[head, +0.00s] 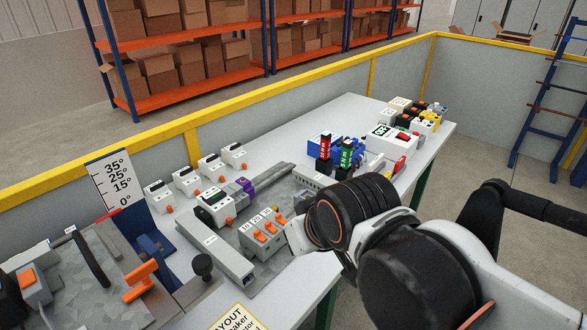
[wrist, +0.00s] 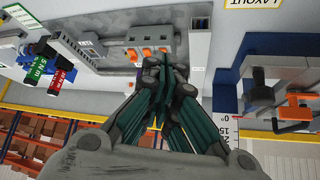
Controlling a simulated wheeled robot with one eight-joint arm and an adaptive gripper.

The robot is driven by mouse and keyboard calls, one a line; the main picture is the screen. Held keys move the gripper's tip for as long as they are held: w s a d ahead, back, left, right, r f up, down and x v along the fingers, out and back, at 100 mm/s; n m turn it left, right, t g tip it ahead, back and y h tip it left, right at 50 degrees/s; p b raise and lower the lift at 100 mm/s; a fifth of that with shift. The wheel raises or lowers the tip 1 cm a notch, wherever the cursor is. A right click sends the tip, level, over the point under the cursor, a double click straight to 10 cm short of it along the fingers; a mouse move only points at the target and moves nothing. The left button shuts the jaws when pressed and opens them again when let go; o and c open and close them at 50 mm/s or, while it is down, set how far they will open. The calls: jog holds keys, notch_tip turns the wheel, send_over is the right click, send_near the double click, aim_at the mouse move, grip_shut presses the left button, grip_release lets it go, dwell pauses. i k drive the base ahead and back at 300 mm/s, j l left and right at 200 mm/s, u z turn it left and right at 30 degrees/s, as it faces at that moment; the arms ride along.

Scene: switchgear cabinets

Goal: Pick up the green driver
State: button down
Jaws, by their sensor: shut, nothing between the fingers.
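The green driver (head: 346,153) stands upright in the head view, with a black top and a green label. It is in a holder near the middle of the bench, next to a driver with a red label (head: 325,147). In the wrist view the drivers show at the left, with the green one (wrist: 53,90) beside the red one (wrist: 66,76). My gripper (wrist: 161,75) is shut and empty. It is above the grey panel area, apart from the drivers. In the head view my wrist hides most of the gripper.
Orange-switched breakers (head: 262,232) and a grey rail (head: 217,255) lie on the bench left of my wrist. A white meter box (head: 388,140) stands right of the drivers. An angle gauge (head: 118,185) stands at the left. The bench's far middle is clear.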

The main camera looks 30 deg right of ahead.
aim_at(347, 146)
jog(key=i+l, duration=0.1)
jog(key=l, duration=0.4)
jog(key=i+l, duration=0.15)
jog(key=l, duration=0.3)
jog(key=i+l+u, duration=0.1)
jog(key=l, duration=0.4)
jog(key=i+l, duration=0.1)
jog(key=l, duration=0.4)
jog(key=i+l+u, duration=0.1)
jog(key=l, duration=0.4)
jog(key=i+l, duration=0.1)
jog(key=l, duration=0.35)
